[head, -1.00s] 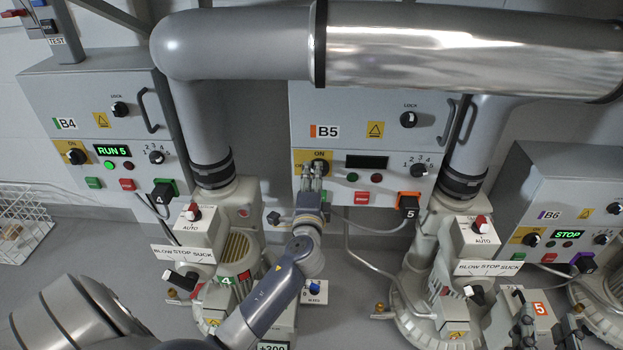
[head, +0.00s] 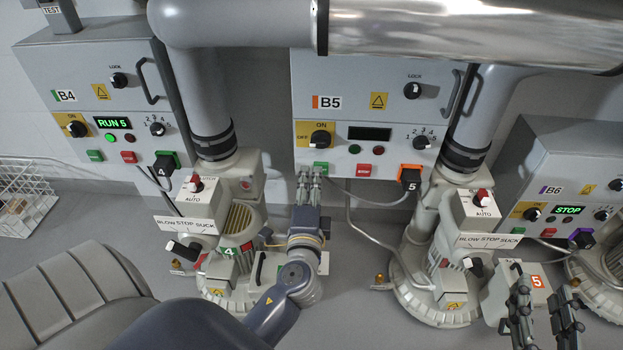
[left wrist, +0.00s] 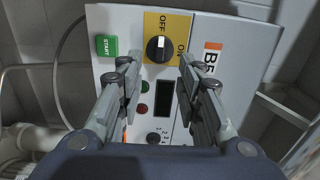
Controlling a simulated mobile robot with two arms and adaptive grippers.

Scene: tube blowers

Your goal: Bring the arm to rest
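My left gripper (head: 310,172) is in front of the lower left of the B5 control box (head: 342,102), with its fingers pointing up at the panel. In the left wrist view its fingertips (left wrist: 156,88) are apart with nothing between them. The black B5 switch knob (head: 320,138) stands clear of the fingers; in the left wrist view the knob (left wrist: 158,48) points toward OFF. The B5 display (head: 369,133) is dark. My right gripper (head: 544,296) is at the lower right, its two fingers apart and empty.
Box B4 (head: 82,98) reads RUN 5 and box B6 (head: 575,180) reads STOP. Blowers (head: 232,210) with levers stand below the boxes. A large pipe (head: 470,35) crosses the top. A white wire basket (head: 22,200) is at the far left. A grey cable runs beside my left gripper.

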